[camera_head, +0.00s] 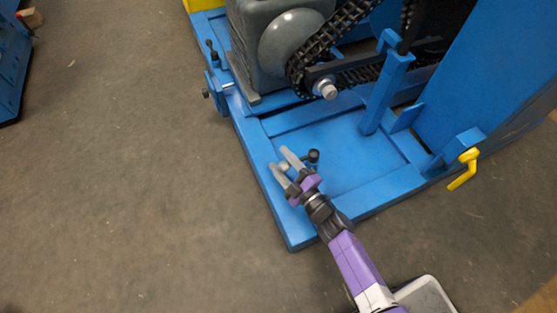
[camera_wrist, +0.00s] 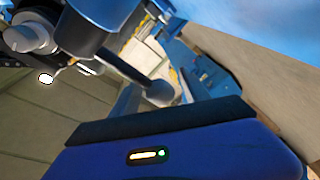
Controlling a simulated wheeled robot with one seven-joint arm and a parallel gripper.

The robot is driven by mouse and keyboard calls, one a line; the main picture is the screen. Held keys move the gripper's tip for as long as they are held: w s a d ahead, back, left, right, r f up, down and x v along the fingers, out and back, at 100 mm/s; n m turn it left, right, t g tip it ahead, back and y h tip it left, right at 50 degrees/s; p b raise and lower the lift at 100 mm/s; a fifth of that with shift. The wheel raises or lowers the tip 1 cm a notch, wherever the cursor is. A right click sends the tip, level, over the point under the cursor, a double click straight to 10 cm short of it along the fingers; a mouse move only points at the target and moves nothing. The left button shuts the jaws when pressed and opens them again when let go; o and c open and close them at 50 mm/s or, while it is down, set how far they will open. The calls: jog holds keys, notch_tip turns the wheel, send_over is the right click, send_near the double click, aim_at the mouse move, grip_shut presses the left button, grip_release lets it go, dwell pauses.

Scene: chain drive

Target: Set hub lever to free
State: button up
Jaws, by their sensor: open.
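My gripper (camera_head: 284,166) is open, with two grey fingers over the front part of the blue base frame (camera_head: 345,155). A short lever with a black ball knob (camera_head: 313,156) stands right beside the fingers; the fingers partly hide its lower part, and I cannot tell whether they touch it. In the wrist view a dark rod with a ball end (camera_wrist: 160,92) shows close up, beyond my blue gripper body (camera_wrist: 180,155). I see no label naming the hub lever, and its setting cannot be read.
A second black-knobbed lever (camera_head: 212,53) is on the frame's left side. A yellow handle (camera_head: 464,168) is at the right. The chain (camera_head: 335,35) and a shaft end (camera_head: 328,91) lie behind my gripper. The floor (camera_head: 120,180) at left is clear.

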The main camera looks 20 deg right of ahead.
jog(key=shift+w+a, duration=0.2)
jog(key=shift+w, duration=0.6)
grip_shut()
dwell(0.9)
